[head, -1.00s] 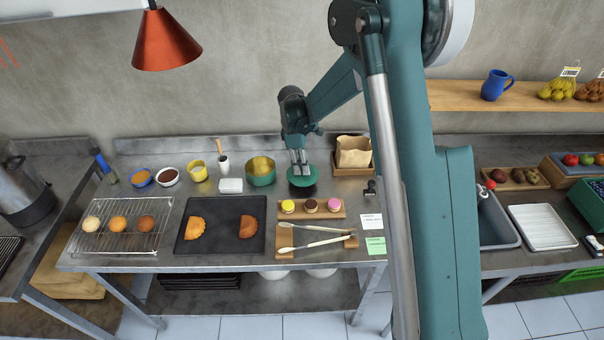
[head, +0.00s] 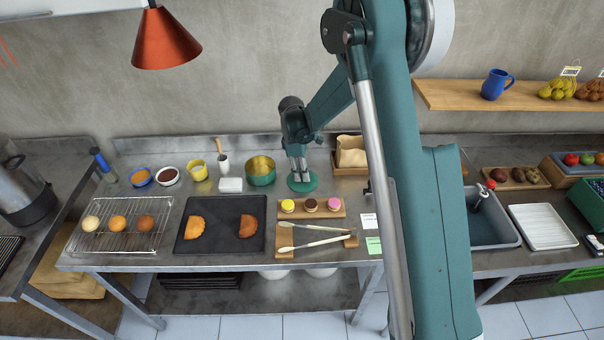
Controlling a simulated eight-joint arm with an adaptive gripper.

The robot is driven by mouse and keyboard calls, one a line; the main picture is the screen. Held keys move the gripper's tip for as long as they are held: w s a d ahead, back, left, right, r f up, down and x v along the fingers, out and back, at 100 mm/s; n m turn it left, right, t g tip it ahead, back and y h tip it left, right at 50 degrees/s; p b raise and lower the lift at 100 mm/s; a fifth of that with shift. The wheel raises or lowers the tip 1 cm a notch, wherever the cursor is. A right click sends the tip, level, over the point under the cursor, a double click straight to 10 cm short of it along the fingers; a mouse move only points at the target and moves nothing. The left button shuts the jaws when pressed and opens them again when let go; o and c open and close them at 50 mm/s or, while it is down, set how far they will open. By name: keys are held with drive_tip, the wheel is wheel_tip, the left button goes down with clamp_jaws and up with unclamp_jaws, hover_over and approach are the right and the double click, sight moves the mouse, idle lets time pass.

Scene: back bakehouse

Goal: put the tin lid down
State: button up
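The tin lid (head: 302,185) is a round green disc in the head view. It lies flat at bench height, just right of the open green tin (head: 260,179), which has a yellowish inside. My gripper (head: 298,174) points down over the middle of the lid, its fingers close together at the lid's centre. They look shut on it. The fingers hide the part of the lid that they hold.
A wooden board with small round cakes (head: 311,216) lies in front of the lid. A paper-lined wooden box (head: 344,170) stands to its right. Bare bench shows narrowly around the lid.

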drive_tip(key=o, duration=0.3)
drive_tip(key=shift+r, duration=0.2)
drive_tip(key=r, duration=0.4)
drive_tip(key=a+r, duration=0.1)
drive_tip(key=r, duration=0.7)
drive_tip(key=shift+w+a, duration=0.15)
drive_tip(key=shift+a, duration=0.05)
idle(0.4)
